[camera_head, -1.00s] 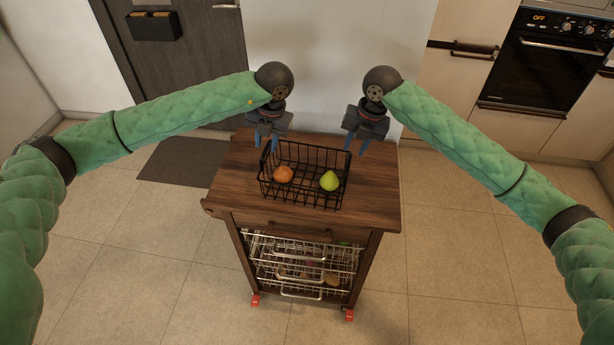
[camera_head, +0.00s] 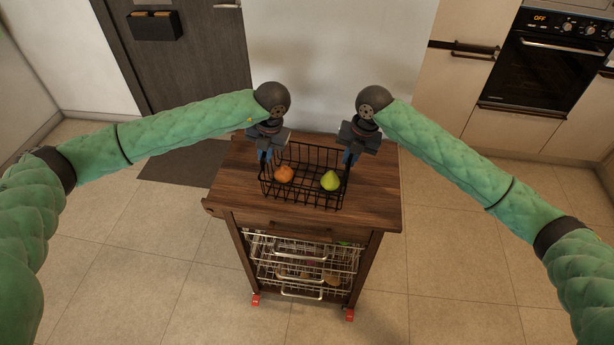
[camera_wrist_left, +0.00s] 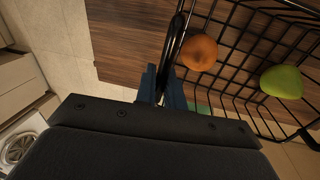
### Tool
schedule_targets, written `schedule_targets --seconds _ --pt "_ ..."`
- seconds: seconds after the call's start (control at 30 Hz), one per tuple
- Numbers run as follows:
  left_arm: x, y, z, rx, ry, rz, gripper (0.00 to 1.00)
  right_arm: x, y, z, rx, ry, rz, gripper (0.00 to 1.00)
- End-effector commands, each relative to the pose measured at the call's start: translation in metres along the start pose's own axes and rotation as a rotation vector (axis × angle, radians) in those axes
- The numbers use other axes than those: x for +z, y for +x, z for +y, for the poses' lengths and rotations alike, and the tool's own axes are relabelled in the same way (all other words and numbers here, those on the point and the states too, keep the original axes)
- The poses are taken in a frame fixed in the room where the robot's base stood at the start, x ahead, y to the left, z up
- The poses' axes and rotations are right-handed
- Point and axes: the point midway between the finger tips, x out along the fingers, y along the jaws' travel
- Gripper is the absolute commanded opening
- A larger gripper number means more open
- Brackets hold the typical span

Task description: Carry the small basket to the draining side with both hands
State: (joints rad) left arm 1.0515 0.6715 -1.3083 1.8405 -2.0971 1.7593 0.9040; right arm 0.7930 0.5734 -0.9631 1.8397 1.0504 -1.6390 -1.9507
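The small black wire basket (camera_head: 318,200) sits on the brown wooden top of a trolley, with an orange (camera_head: 284,173) and a green pear (camera_head: 330,181) inside. My left gripper (camera_head: 265,157) is at the basket's left rim, its fingers close together on either side of the wire. The left wrist view also shows the basket (camera_wrist_left: 240,62), the orange (camera_wrist_left: 199,53) and the pear (camera_wrist_left: 282,82), with the blue fingers (camera_wrist_left: 164,90) at the rim. My right gripper (camera_head: 350,158) is at the right rim, its fingers drawn together there; its exact contact is small to see.
The trolley top (camera_head: 378,200) is bare around the basket. Wire drawers (camera_head: 300,265) fill the trolley below. A pale wall (camera_head: 335,50) stands behind, an oven (camera_head: 545,75) at the far right and a dark door (camera_head: 210,70) at the left.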

Motion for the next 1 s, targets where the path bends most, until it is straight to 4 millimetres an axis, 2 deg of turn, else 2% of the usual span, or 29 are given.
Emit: schedule_targets --seconds 0.47,1.0 --pt "0.000 -0.005 0.001 0.000 0.000 -0.001 0.00 0.000 -0.005 0.001 0.000 0.000 -0.001 0.00" --pt "0.000 -0.042 0.008 0.000 0.000 0.000 0.00 0.000 -0.042 0.008 0.000 0.000 -0.001 0.00"
